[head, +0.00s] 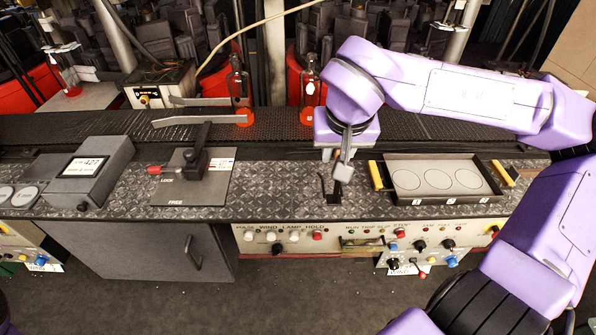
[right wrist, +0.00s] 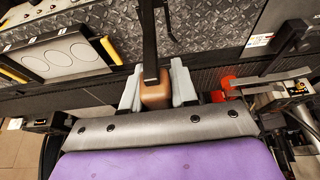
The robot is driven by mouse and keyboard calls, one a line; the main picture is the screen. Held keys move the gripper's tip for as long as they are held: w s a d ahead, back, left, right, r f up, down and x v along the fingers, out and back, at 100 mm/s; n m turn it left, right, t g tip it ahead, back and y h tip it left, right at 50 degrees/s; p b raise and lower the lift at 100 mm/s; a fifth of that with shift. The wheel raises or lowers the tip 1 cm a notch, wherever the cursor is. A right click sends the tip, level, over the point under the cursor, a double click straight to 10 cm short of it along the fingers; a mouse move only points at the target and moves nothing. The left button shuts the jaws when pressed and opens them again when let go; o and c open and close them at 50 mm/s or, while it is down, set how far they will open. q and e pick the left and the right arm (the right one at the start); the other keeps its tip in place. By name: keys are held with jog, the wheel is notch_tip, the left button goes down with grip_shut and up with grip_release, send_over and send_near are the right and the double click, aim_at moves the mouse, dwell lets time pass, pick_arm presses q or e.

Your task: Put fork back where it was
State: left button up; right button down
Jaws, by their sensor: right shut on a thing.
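My right gripper (head: 343,172) is over the bench top, left of the tray with circles. It is shut on the fork, whose brown handle (right wrist: 156,92) sits between the grey fingers in the right wrist view. The fork's black shaft and prongs (right wrist: 149,30) extend away from the fingers over the patterned bench plate. In the head view the fork's dark end (head: 335,194) shows just below the gripper, close to the bench. I cannot tell whether it touches the bench. My left gripper is not in view.
A tray (head: 438,198) with three circles and yellow handles stands right of the gripper. A lever on a LOCK/FREE plate (head: 194,186) and a grey display box (head: 90,172) are to the left. A dark belt (head: 90,127) with bottles runs behind. Patterned bench between lever and gripper is clear.

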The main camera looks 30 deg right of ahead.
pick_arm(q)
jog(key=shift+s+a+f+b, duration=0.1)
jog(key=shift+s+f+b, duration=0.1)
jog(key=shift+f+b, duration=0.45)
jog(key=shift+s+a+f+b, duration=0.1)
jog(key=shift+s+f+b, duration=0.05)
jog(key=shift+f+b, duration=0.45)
pick_arm(e)
jog(key=w+d+f, duration=0.2)
jog(key=w+f, duration=1)
jog(key=w, duration=0.1)
jog(key=shift+f, duration=0.35)
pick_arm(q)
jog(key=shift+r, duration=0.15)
pick_arm(e)
jog(key=shift+f, duration=0.1)
jog(key=c, duration=0.9)
grip_release()
jog(key=shift+s, duration=0.1)
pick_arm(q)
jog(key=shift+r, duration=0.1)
pick_arm(e)
jog(key=v, duration=1.2)
jog(key=shift+a, duration=0.15)
